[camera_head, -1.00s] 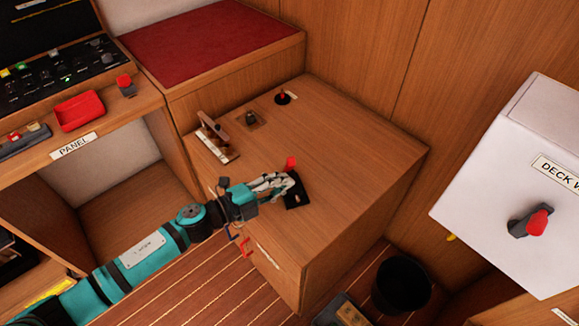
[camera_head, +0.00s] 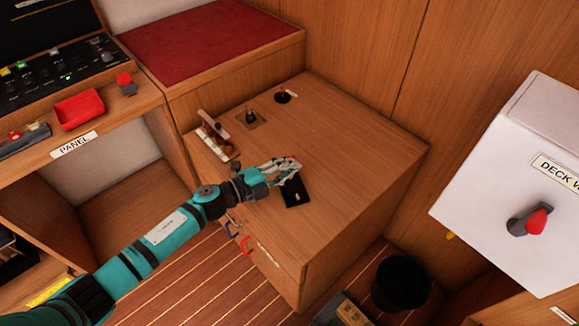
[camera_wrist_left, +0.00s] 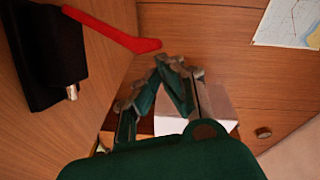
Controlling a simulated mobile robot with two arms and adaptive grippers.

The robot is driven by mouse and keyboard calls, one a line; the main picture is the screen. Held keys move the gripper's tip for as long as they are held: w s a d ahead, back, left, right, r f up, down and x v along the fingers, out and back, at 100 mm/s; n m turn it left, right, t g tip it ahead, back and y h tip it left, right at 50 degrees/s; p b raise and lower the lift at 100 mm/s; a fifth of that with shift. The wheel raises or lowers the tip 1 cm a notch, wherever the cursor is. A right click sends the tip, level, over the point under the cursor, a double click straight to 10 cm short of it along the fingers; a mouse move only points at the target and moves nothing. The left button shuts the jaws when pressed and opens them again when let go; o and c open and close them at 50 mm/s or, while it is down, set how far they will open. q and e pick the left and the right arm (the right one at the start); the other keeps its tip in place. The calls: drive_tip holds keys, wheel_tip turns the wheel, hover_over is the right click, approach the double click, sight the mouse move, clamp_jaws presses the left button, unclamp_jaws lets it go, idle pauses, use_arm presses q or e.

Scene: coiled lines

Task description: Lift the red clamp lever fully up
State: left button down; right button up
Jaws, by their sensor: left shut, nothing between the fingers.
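The black clamp base (camera_head: 294,195) sits on the wooden cabinet top near its front edge. It also shows at the left of the left wrist view (camera_wrist_left: 48,55). The red clamp lever (camera_wrist_left: 112,29) runs along the top of that view and ends in a bent tip near my fingertips. In the head view the gripper mostly hides it, and I cannot tell its exact angle. My left gripper (camera_head: 288,164) is shut and empty, beside the lever over the back of the clamp. It also shows in the wrist view (camera_wrist_left: 168,64); I cannot tell whether it touches the lever. My right gripper is not in view.
A white box (camera_head: 515,190) with a red-handled switch is at the right. The cabinet's right side is clear.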

use_arm(q)
drive_tip(key=shift+w+a+r+p, duration=0.1)
drive_tip(key=shift+w+r+p, duration=0.15)
drive_tip(key=shift+p, duration=0.2)
drive_tip(key=shift+r+n, duration=0.1)
drive_tip(key=shift+n, duration=0.2)
drive_tip(key=w+a+r+n+g+p, duration=0.1)
drive_tip(key=w+a+n+p, duration=0.1)
drive_tip(key=w+n+p, duration=0.2)
drive_tip(key=shift+w+a+r+n+g+y, duration=0.3)
drive_tip(key=shift+w+g, duration=0.1)
drive_tip(key=shift+w, duration=0.55)
drive_tip(key=shift+p, duration=0.3)
